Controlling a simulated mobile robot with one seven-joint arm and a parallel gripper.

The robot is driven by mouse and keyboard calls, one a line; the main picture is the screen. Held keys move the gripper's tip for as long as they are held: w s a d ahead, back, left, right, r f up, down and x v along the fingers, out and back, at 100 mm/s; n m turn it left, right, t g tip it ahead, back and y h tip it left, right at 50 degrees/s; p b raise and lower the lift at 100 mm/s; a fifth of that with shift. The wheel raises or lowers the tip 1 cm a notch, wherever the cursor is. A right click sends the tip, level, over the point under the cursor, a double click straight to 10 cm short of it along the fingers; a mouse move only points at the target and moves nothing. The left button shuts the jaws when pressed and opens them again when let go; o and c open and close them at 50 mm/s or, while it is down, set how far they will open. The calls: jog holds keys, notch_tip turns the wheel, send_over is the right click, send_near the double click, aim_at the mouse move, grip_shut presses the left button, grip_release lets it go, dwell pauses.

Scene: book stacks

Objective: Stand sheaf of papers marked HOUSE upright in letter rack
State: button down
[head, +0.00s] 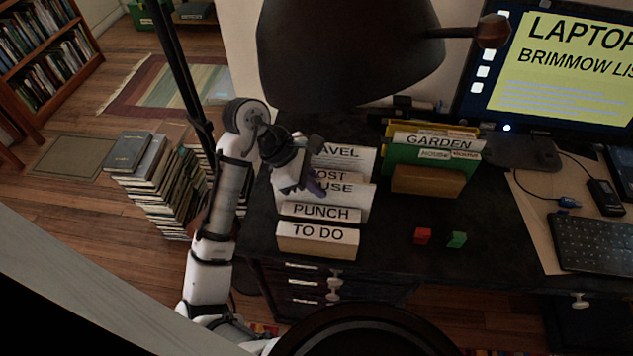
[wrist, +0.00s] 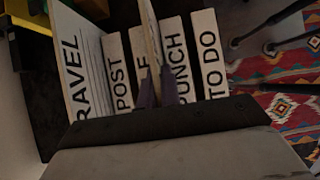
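The HOUSE sheaf (head: 350,192) stands upright between the POST and PUNCH sheets, in a row of labelled white sheets at the left of the dark desk. My gripper (head: 315,187) is at the left end of this sheaf, one finger in front of its label. In the wrist view the two purple fingers (wrist: 158,92) are close together on either side of the sheaf's edge (wrist: 152,35), shut on it. The fingers and wrist hide part of its label. Any rack base under the row is hidden. A wooden holder (head: 428,181) with green folders stands right of the row.
TRAVEL (head: 340,152), POST (head: 325,175), PUNCH (head: 318,212) and TO DO (head: 317,236) stand close around the sheaf. A dark lamp shade (head: 345,50) hangs above. Red (head: 422,236) and green (head: 457,239) blocks lie right of the row on otherwise clear desk.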

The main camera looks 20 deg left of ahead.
jog(key=c, duration=1.5)
grip_release()
jog(key=shift+c, duration=0.2)
jog(key=shift+a, duration=0.1)
jog(key=b+v, duration=0.1)
jog(key=v, duration=1.2)
jog(key=shift+a+r, duration=0.1)
jog(key=shift+r, duration=0.25)
